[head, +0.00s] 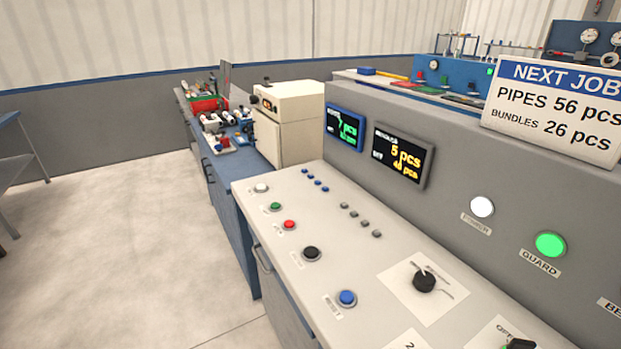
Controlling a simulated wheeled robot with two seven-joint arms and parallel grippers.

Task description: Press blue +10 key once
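A row of several small blue keys (314,180) sits on the light top of the control console (320,240), at its far end. Their labels are too small to read, so I cannot tell which one is +10. A row of several small grey keys (360,219) lies nearer along the same panel. A blue-framed display (344,128) shows green text with a 7. A grey-framed display (401,155) shows 5 pcs in yellow with a smaller line below. Neither of my grippers is in view.
White (261,188), green (275,207), red (289,225), black (312,254) and larger blue (347,298) buttons line the panel's left side. A black rotary knob (424,280) stands up at right. A white sign (553,109) reads PIPES 56 pcs, BUNDLES 26 pcs.

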